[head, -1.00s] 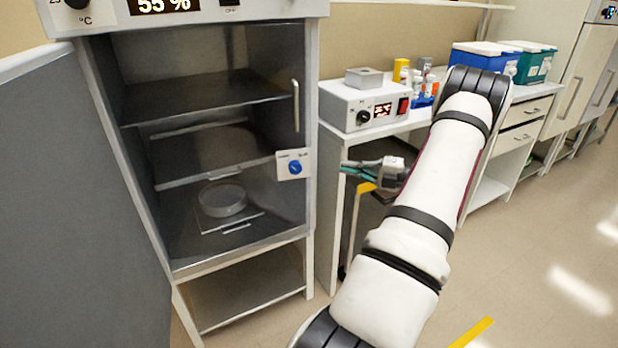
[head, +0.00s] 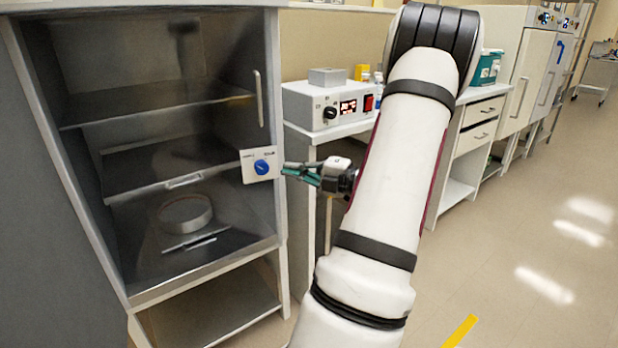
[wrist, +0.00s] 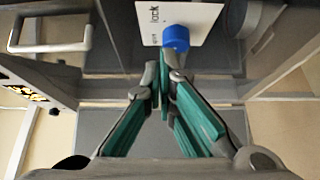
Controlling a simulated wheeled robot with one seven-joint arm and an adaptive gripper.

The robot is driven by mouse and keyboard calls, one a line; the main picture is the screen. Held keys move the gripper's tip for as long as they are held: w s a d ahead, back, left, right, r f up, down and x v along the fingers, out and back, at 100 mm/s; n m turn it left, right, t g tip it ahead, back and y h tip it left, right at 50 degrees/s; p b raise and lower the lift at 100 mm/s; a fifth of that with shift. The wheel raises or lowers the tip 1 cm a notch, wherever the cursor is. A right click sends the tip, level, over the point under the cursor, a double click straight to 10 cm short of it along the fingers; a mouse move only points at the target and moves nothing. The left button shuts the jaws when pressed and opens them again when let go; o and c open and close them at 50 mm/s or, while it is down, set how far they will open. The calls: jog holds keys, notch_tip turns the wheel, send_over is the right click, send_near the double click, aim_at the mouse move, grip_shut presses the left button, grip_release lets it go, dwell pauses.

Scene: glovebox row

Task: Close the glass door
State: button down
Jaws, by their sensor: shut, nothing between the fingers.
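The glass door (head: 215,120) covers the front of the grey cabinet at left and looks flush with its frame. Its upright handle (head: 258,98) is near the right edge. Below the handle is a white lock plate (head: 247,173) with a blue knob (head: 262,167). My gripper (head: 285,169) is shut and empty, just right of the plate. In the wrist view the closed fingertips (wrist: 167,57) overlap the lower edge of the blue knob (wrist: 176,38); I cannot tell whether they touch. The handle (wrist: 48,45) is at the upper left there.
Behind the glass, a round dish (head: 185,213) sits on a lower shelf. A bench right of the cabinet carries a white control box (head: 330,105) and small bottles. My arm hides part of the bench. The floor (head: 540,230) at right is clear.

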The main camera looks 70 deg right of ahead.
aim_at(274, 153)
jog(key=w+d, duration=0.1)
jog(key=w+d+b, duration=0.1)
jog(key=w, duration=0.1)
jog(key=w+d+b, duration=0.1)
jog(key=w, duration=0.1)
jog(key=shift+w, duration=0.15)
jog(key=w+d+p, duration=0.1)
jog(key=p, duration=0.1)
jog(key=d+p, duration=0.1)
jog(key=shift+w+r+p, duration=0.25)
jog(key=shift+w+p, duration=0.15)
jog(key=shift+w+d+f+p, duration=0.25)
jog(key=shift+w+d+p, duration=0.35)
jog(key=shift+p, duration=0.2)
